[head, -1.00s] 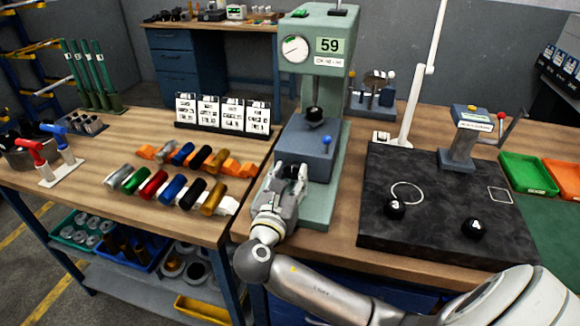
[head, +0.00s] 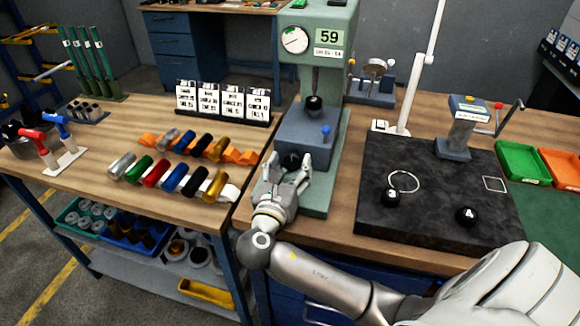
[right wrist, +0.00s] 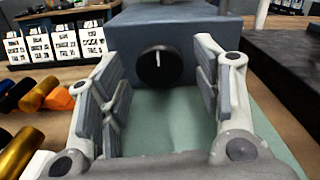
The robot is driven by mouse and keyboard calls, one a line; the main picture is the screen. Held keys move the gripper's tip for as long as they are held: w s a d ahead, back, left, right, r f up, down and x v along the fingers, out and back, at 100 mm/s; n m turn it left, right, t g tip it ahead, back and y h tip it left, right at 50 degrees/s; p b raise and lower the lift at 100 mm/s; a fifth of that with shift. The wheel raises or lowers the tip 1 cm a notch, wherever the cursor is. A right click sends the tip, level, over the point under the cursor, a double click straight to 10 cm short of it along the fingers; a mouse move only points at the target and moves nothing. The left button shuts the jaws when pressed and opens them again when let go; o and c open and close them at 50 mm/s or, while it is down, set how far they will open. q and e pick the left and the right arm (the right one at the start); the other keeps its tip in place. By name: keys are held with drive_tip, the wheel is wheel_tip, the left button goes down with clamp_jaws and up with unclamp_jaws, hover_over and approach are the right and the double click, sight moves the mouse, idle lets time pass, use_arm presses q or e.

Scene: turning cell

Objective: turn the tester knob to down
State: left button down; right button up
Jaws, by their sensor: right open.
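The tester (head: 318,75) is a green press-like stand with a round dial, a "59" display and a blue-grey block at its base. The tester knob (head: 291,161) is a round black knob on the front of that block. In the right wrist view the knob (right wrist: 160,67) faces me, and its white mark points up. My right gripper (head: 287,172) is in front of the block, its fingers open on both sides of the knob. In the right wrist view the gripper (right wrist: 160,78) shows gaps between the knob and both fingers. My left gripper is not in view.
A dark slab (head: 440,205) with black balls lies to the right. Coloured cylinders (head: 172,180) and a row of white cards (head: 224,103) are to the left.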

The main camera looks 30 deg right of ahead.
drive_tip(key=shift+s+a, duration=0.1)
drive_tip(key=v, duration=1.1)
drive_tip(key=shift+s+a, duration=0.25)
drive_tip(key=shift+a, duration=0.1)
